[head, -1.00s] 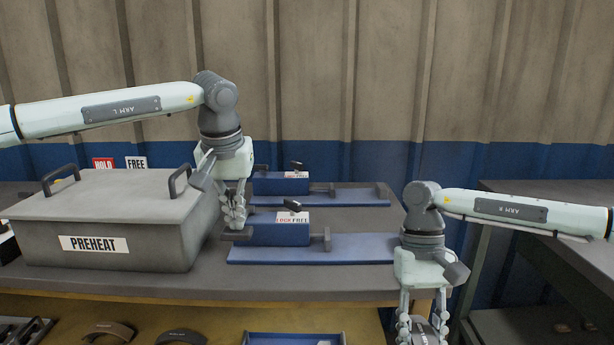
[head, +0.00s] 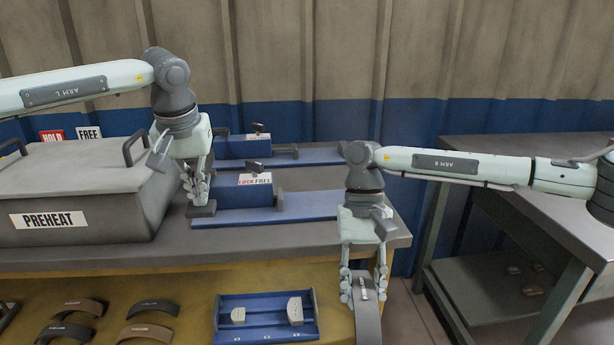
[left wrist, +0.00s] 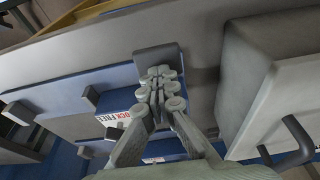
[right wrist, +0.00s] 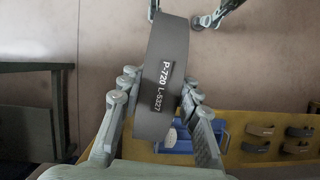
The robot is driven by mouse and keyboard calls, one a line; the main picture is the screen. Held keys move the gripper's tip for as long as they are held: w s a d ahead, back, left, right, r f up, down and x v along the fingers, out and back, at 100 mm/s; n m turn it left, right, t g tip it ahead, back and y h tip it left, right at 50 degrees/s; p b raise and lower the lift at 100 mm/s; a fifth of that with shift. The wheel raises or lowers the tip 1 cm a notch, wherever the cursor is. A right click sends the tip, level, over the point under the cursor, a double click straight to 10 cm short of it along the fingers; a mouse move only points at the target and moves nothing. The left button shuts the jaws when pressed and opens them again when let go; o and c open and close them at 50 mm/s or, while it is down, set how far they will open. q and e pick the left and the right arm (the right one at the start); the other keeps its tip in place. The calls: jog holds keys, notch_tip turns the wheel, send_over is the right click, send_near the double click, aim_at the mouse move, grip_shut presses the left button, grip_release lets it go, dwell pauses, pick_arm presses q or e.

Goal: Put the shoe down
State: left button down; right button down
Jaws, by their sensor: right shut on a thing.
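My right gripper (head: 363,284) is shut on a dark grey brake shoe (head: 367,322) and holds it in the air in front of the workbench's right end. In the right wrist view the curved shoe (right wrist: 165,80) stands lengthwise between the fingers, with "P-720 L-5327" printed in white. My left gripper (head: 197,200) is above the front blue fixture's left end, close to its dark handle block (head: 201,210). In the left wrist view its fingers (left wrist: 160,85) are close together over that block; whether they touch it is unclear.
A grey PREHEAT box (head: 80,190) stands left on the bench. Two blue fixtures (head: 295,207) lie beside it. Below, a yellow shelf (head: 190,300) holds several curved shoes and a blue tray (head: 265,335). Another table (head: 540,160) stands right, with open floor between.

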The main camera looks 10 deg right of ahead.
pick_arm(q)
jog(key=shift+f, duration=0.15)
pick_arm(e)
jog(key=w+a+r+m+t+y, duration=0.1)
jog(key=a+r+m+y, duration=0.3)
jog(key=a, duration=0.7)
jog(key=a+r+m+t+h, duration=0.15)
jog(key=a+m, duration=0.35)
jog(key=a, duration=0.5)
jog(key=w+d+r+m+y, duration=0.1)
jog(key=w+d+r, duration=0.2)
jog(key=w+r, duration=0.35)
jog(key=w+d+r+m, duration=0.1)
jog(key=w+d+r, duration=0.2)
jog(key=w, duration=0.6)
jog(key=w+d+r+m+t, duration=0.1)
jog(key=w+d+r+m, duration=0.4)
jog(key=d, duration=0.4)
jog(key=shift+m+t+y, duration=0.25)
jog(key=shift+m+t, duration=0.15)
jog(key=shift+t, duration=0.05)
jog(key=d+f, duration=0.1)
jog(key=f, duration=0.1)
jog(key=w+d+f, duration=0.1)
jog(key=f, duration=0.1)
jog(key=w+d+f, duration=0.1)
jog(key=f, duration=0.1)
jog(key=shift+d+f, duration=0.25)
jog(key=shift+f, duration=2.3)
jog(key=shift+f, duration=0.1)
